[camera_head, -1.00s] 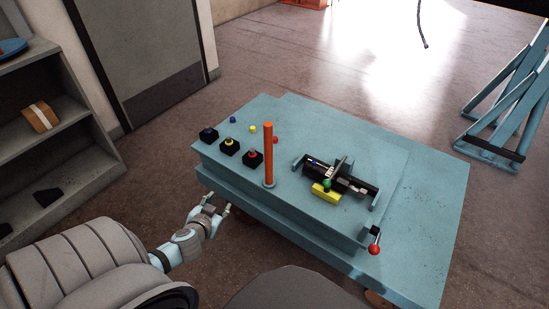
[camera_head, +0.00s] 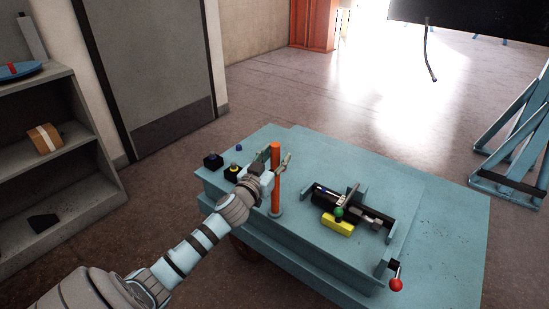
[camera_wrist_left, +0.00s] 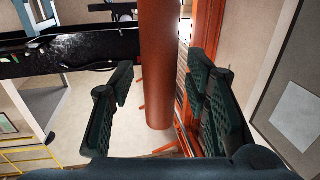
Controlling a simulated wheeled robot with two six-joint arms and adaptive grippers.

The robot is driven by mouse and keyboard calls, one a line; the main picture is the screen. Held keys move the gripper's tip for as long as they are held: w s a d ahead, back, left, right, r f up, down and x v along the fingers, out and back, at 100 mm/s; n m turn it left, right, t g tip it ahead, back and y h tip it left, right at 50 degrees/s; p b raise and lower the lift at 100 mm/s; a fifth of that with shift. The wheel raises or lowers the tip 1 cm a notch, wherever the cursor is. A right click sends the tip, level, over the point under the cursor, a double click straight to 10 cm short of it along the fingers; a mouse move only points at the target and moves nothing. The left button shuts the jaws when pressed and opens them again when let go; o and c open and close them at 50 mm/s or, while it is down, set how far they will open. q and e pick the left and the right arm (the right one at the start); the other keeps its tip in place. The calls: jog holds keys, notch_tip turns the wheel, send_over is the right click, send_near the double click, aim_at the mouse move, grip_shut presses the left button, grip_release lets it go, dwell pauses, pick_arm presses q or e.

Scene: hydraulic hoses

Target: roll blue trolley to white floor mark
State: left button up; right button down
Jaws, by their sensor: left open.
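The blue trolley (camera_head: 440,215) stands in front of me, its top a flat teal deck. An upright orange post (camera_head: 276,185) rises from its near left part. My left gripper (camera_head: 281,160) is open at the upper part of the post, one finger on either side. In the left wrist view the orange post (camera_wrist_left: 158,60) shows between the spread fingers (camera_wrist_left: 160,90), with gaps beside it. My right gripper is out of view. I cannot make out a white floor mark; the floor beyond the trolley has a bright glare.
The deck carries black button boxes (camera_head: 212,161), a clamp-like fixture with a yellow block (camera_head: 338,228) and a red-knobbed lever (camera_head: 396,284). A grey shelf (camera_head: 60,165) stands at left, a blue frame (camera_head: 510,150) at right. The floor (camera_head: 330,95) behind the trolley is open.

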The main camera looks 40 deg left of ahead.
pick_arm(q)
jog(key=shift+c, duration=0.6)
grip_shut()
jog(key=shift+f, duration=0.15)
